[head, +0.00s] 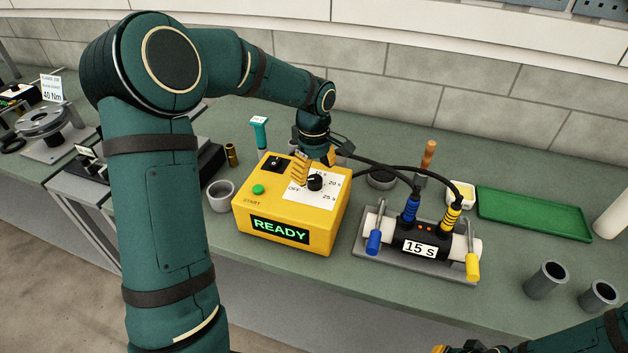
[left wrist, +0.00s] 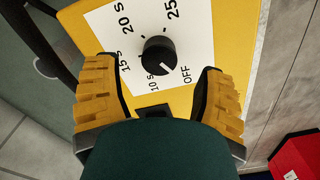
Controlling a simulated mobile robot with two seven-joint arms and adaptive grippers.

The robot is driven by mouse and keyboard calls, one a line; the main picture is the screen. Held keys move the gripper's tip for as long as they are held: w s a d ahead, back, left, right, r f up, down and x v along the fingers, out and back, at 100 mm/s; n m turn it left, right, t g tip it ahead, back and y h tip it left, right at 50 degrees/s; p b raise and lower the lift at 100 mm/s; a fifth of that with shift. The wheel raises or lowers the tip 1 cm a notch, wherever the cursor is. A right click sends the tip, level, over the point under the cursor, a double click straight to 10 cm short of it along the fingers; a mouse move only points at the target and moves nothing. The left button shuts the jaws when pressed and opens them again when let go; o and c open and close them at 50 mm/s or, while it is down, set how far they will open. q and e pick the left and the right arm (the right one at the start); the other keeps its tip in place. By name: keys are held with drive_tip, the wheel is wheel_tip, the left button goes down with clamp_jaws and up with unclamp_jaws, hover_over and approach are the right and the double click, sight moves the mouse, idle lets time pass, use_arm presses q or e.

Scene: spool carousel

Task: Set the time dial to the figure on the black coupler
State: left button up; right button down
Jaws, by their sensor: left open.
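The time dial (head: 315,182) is a black knob on a white scale plate on top of the yellow control box (head: 335,225). The black coupler (head: 425,230) at right carries a white label reading 15 s. My right gripper (head: 440,349) is mostly cut off at the bottom edge.
The box's display (head: 280,229) reads READY, beside a green START button (head: 258,189). Black cables run behind the box to the blue (head: 410,208) and yellow (head: 452,214) connectors. A grey cup (head: 220,195) stands left of the box. A green tray (head: 535,215) lies at right.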

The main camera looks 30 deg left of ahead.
sight(314, 178)
use_arm(q)
drive_tip(key=shift+f, duration=1.65)
drive_tip(key=c, duration=1.2)
